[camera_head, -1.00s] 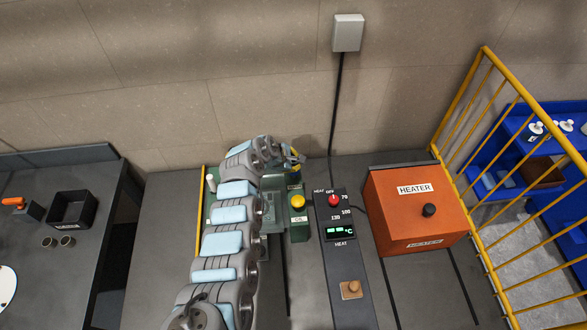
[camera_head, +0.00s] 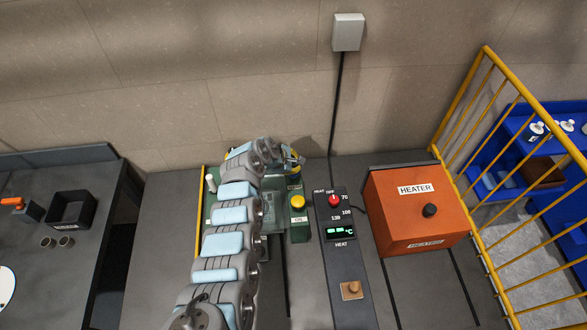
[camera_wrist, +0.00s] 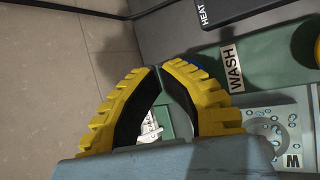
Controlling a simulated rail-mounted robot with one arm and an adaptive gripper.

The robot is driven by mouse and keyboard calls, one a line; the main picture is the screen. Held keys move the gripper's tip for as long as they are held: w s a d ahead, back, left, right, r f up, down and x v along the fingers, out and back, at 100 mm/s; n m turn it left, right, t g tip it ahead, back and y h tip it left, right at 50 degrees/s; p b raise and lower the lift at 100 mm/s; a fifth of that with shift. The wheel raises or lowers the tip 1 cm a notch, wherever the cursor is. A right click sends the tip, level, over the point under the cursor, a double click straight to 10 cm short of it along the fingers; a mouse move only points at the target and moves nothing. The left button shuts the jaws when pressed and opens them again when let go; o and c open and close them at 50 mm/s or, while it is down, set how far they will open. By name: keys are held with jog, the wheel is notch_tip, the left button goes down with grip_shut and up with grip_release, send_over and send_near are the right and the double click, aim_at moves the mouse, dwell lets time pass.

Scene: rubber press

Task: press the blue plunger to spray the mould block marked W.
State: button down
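My gripper (camera_wrist: 157,68) has yellow ribbed fingers with dark inner pads. Its fingertips nearly meet, with nothing seen between them. In the head view, my gripper (camera_head: 297,160) is at the back of the bench, largely hidden by my arm. A small piece of blue (camera_wrist: 206,69), perhaps the plunger, shows behind the right finger in the wrist view, beside a WASH label (camera_wrist: 232,67); the rest is hidden. A grey block (camera_wrist: 275,125) with round features is at the lower right. Its label (camera_wrist: 292,161) reads as M in this view; I cannot tell whether it is an inverted W.
A yellow button (camera_head: 298,201) on a green box and a heat panel (camera_head: 341,233) with a red knob stand right of my arm. An orange heater (camera_head: 415,212) is farther right, by a yellow fence (camera_head: 466,95). The wall is close behind my gripper.

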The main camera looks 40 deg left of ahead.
jog(key=shift+f+b, duration=0.35)
jog(key=shift+f, duration=0.25)
dwell(0.6)
jog(key=shift+r, duration=0.15)
jog(key=shift+r+p, duration=1.6)
jog(key=shift+p, duration=0.2)
notch_tip(320, 180, up, 5)
jog(key=p, duration=0.4)
jog(key=shift+p, duration=0.4)
dwell(1.1)
